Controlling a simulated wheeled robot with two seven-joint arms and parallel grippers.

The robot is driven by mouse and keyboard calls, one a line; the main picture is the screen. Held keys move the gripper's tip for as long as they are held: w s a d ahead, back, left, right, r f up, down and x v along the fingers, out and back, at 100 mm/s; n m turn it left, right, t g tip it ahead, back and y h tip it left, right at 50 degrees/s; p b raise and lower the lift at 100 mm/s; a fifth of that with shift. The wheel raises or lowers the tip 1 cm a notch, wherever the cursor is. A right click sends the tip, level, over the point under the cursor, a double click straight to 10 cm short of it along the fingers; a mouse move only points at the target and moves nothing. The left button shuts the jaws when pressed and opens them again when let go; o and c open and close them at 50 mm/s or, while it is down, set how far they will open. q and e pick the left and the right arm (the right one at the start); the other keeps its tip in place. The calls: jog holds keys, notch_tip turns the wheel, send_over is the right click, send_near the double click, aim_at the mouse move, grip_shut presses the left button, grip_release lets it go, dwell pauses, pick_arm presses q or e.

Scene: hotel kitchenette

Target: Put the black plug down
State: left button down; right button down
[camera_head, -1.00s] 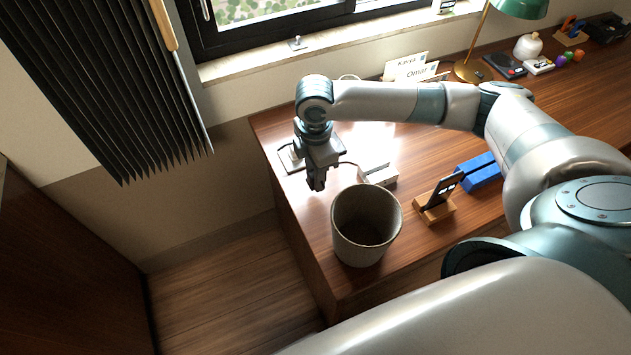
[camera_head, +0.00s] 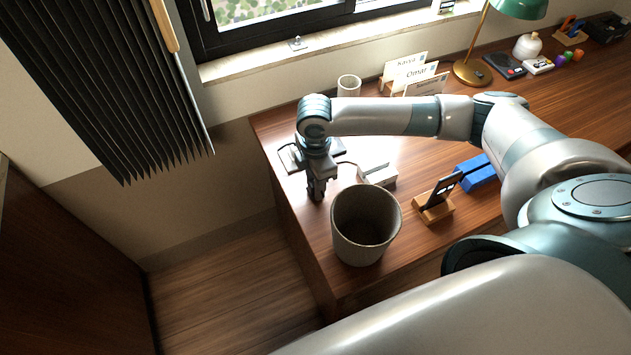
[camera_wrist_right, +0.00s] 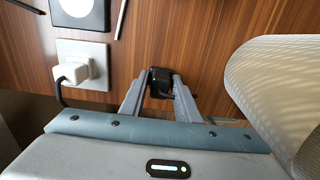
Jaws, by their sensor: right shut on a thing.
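My right gripper (camera_head: 316,196) is low over the left end of the wooden desk, just left of the grey bin. In the right wrist view its two fingers (camera_wrist_right: 160,84) are shut on the black plug (camera_wrist_right: 160,88), which lies between the fingertips close to the wood. I cannot tell whether the plug touches the desk. In the head view the plug is too small and dark to tell from the fingers. My left gripper is not in view.
A grey bin (camera_head: 350,242) stands close right of the gripper. A white plug (camera_wrist_right: 73,73) sits in a white socket plate (camera_wrist_right: 99,82). A white box (camera_head: 378,175), phone stand (camera_head: 433,211) and blue block (camera_head: 479,180) are to the right. The desk's left edge is near.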

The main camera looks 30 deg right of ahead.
jog(key=shift+f, duration=0.1)
jog(key=shift+f, duration=0.25)
jog(key=c, duration=1.3)
grip_release()
jog(key=shift+c, duration=0.2)
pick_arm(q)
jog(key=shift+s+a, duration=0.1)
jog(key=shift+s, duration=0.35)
pick_arm(e)
jog(key=shift+r, duration=0.5)
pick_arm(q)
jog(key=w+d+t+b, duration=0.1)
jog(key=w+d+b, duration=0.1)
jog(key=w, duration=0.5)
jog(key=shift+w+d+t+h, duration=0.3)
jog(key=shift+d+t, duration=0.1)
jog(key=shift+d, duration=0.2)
pick_arm(e)
notch_tip(320, 180, up, 12)
jog(key=shift+r, duration=0.15)
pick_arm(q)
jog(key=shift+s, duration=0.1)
